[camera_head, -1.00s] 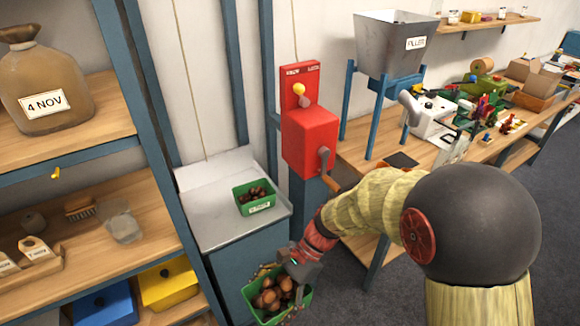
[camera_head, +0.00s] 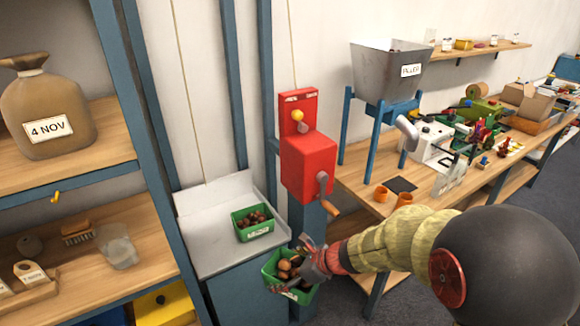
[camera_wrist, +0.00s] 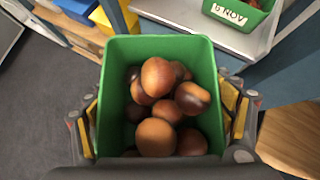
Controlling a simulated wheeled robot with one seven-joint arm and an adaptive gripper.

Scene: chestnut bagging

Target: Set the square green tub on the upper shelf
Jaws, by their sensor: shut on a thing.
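My gripper (camera_head: 308,265) is shut on a green tub (camera_head: 303,297) full of brown chestnuts. It holds the tub in the air beside the front right of the metal counter. In the wrist view the held tub (camera_wrist: 211,78) looks roughly square and sits between the fingers (camera_wrist: 162,122), one on each side. A second green tub (camera_head: 257,234), labelled and also holding chestnuts, stands on the metal counter (camera_head: 205,250). The upper shelf (camera_head: 108,125) of the rack at the left bears a tan sack (camera_head: 48,108) labelled 4 NOV, with bare wood to its right.
A blue rack post (camera_head: 150,130) edges the shelf on the right. The lower shelf (camera_head: 150,235) holds a brush, a clear container and tags; a yellow bin (camera_head: 165,303) is below. A red crank machine (camera_head: 308,160) stands behind my gripper. A hopper (camera_head: 388,75) stands on the workbench.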

